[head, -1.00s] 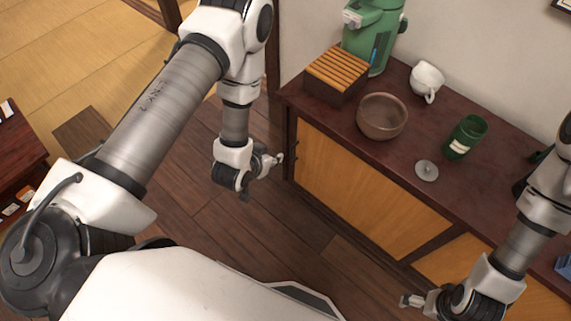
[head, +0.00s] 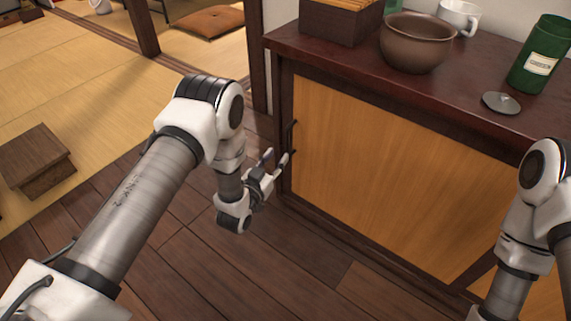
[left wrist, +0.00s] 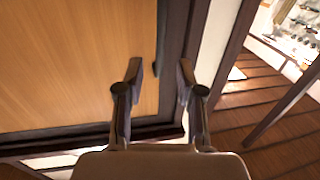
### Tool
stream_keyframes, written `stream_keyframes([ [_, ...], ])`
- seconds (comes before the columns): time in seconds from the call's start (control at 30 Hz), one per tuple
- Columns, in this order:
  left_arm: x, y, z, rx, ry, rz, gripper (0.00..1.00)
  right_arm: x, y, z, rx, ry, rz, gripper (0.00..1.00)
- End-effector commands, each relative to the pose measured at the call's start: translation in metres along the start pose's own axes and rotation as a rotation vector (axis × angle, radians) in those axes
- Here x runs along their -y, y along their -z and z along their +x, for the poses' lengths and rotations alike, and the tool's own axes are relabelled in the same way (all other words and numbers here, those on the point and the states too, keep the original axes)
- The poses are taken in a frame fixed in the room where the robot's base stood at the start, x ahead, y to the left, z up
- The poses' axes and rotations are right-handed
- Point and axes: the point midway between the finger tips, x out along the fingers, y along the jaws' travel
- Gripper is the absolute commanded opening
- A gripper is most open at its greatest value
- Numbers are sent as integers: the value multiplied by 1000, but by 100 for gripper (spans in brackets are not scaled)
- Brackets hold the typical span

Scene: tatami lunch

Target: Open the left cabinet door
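The left cabinet door (head: 375,175) is a light wood panel in a dark frame and looks closed. Its dark upright handle (head: 291,137) is at the door's left edge. My left gripper (head: 277,157) is open and empty, its fingertips close to the lower part of the handle. Whether they touch it I cannot tell. In the left wrist view the two fingers (left wrist: 160,75) are spread, with the door's wood panel (left wrist: 75,65) to the left and the dark frame behind. My right forearm shows at the lower right, but its gripper is out of the picture.
On the dark cabinet top (head: 450,105) stand a brown bowl (head: 416,45), a green canister (head: 540,55), a white cup (head: 460,16), a round lid (head: 501,103) and a slatted box (head: 335,22). A wooden step (head: 37,160) is far left. Floor before the door is clear.

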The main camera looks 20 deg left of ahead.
Motion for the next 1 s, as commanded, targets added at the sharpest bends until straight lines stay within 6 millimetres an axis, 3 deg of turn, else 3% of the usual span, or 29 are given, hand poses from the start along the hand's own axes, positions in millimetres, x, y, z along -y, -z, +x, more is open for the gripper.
stream_keyframes([
  [0.17, 0, -1, 16, -3, -1, 1, 37, 0, 1, 8, -2, 0, 0, 100],
  [0.5, 0, -2, 73, 0, 0, 1, 37, 0, 0, 31, -1, 0, 0, 100],
  [0.77, 0, 1, 78, 2, 0, 0, 37, 0, 0, 31, -1, 0, 0, 100],
  [0.9, 0, 0, 78, 2, 0, 0, 0, 0, 0, 31, -1, 0, 0, 100],
  [1.0, 0, 0, 78, 2, 0, 0, 0, 0, 0, 31, -1, 0, 0, 100],
])
